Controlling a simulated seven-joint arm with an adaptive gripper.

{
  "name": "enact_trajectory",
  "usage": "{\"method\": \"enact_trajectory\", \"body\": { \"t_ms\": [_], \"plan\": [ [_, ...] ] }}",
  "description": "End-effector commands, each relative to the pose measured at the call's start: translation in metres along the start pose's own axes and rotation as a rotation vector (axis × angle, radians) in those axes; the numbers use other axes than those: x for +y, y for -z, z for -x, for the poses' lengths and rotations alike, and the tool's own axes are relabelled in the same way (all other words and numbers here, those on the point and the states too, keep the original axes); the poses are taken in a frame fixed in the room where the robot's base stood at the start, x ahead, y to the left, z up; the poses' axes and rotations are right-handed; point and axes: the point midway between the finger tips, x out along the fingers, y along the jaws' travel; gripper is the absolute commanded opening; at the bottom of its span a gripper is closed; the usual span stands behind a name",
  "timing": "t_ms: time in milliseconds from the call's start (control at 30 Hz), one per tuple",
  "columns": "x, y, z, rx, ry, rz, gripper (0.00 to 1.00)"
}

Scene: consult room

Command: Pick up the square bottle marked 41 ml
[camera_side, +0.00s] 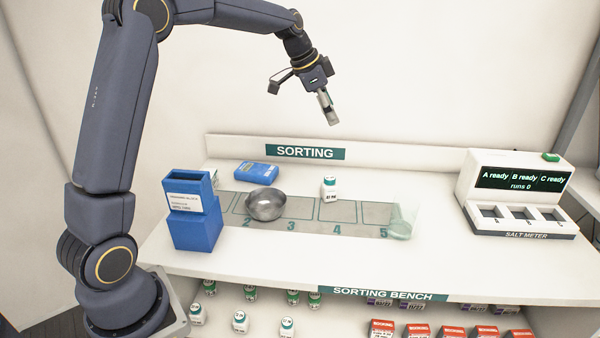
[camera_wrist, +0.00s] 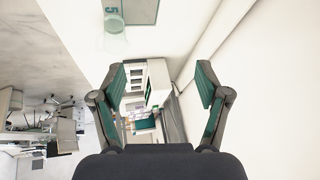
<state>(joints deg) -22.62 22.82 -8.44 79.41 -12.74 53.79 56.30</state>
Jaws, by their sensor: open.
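A small white bottle with a green-marked cap (camera_side: 329,188) stands upright on the bench mat, near the line between spaces 3 and 4. Its label is too small to read surely. Several similar bottles (camera_side: 240,321) stand on the shelf below; their labels are also too small to read. My gripper (camera_side: 328,110) hangs high above the bench, well above the mat bottle and apart from it. In the wrist view my gripper (camera_wrist: 162,85) has its two green-padded fingers spread, with nothing between them. No bottle shows clearly in that view.
A metal bowl (camera_side: 266,204) sits on the numbered mat (camera_side: 377,232), left of the bottle. A clear glass vessel (camera_side: 402,222) is at space 5. A blue box (camera_side: 194,231) stands left, a blue device (camera_side: 257,172) behind. The salt meter (camera_side: 514,192) is right.

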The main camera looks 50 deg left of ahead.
Motion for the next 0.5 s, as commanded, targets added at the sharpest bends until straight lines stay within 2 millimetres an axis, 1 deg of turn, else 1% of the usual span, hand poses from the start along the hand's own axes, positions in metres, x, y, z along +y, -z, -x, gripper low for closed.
{"method": "enact_trajectory", "body": {
  "t_ms": [33,100,200,300,400,467,500],
  "plan": [
    [-0.018,-0.015,-0.027,-0.014,-0.024,0.041,0.75],
    [-0.035,-0.034,-0.054,-0.03,-0.05,0.092,0.75],
    [-0.045,-0.061,-0.084,-0.057,-0.085,0.145,0.75],
    [-0.046,-0.081,-0.101,-0.079,-0.108,0.178,0.75],
    [-0.048,-0.086,-0.111,-0.082,-0.108,0.188,0.75],
    [-0.046,-0.087,-0.122,-0.083,-0.109,0.188,0.75],
    [-0.044,-0.088,-0.131,-0.084,-0.11,0.188,0.75]
  ]
}}
